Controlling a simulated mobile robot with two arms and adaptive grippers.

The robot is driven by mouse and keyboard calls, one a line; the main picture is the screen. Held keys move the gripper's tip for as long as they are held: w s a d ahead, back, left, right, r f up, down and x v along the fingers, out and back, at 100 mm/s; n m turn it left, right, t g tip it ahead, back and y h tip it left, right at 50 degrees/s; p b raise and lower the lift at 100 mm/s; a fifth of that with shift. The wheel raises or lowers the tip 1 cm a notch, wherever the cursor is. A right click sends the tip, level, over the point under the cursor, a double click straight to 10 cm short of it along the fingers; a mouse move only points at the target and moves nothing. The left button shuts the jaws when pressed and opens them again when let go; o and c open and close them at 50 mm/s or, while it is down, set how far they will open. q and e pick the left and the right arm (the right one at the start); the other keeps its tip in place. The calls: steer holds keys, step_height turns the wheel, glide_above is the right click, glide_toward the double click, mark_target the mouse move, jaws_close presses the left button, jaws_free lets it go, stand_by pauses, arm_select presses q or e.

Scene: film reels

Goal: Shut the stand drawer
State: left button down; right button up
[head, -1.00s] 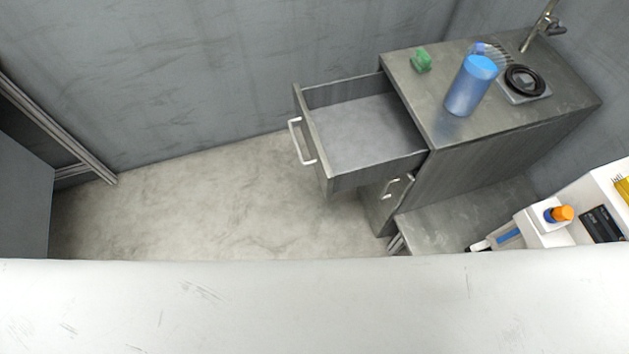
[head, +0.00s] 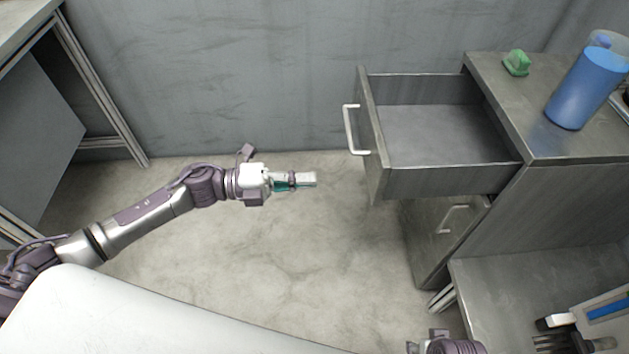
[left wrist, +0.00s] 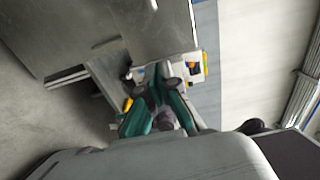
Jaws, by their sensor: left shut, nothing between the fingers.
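The stand (head: 590,205) is a grey cabinet at the right of the head view. Its upper drawer (head: 432,180) is pulled well out to the left, and its inside looks empty. A pale bar handle (head: 352,130) is on the drawer front. My left gripper (head: 314,179) is shut and empty, left of the drawer front and apart from it, pointing right. It also shows in the left wrist view (left wrist: 163,78), with teal fingers.
A lower front with a handle (head: 449,219) sits under the open drawer. A blue cup (head: 583,90) and a green object (head: 516,62) stand on the stand's top. A grey desk (head: 28,22) is at the far left. The floor (head: 290,245) between is clear.

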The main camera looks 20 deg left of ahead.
mark_target(374, 177)
arm_select(q)
steer(key=x, duration=1.1)
steer(key=shift+w+d, duration=0.15)
steer(key=shift+d, duration=0.1)
arm_select(e)
steer(key=shift+f, duration=0.3)
steer(key=shift+r, duration=0.1)
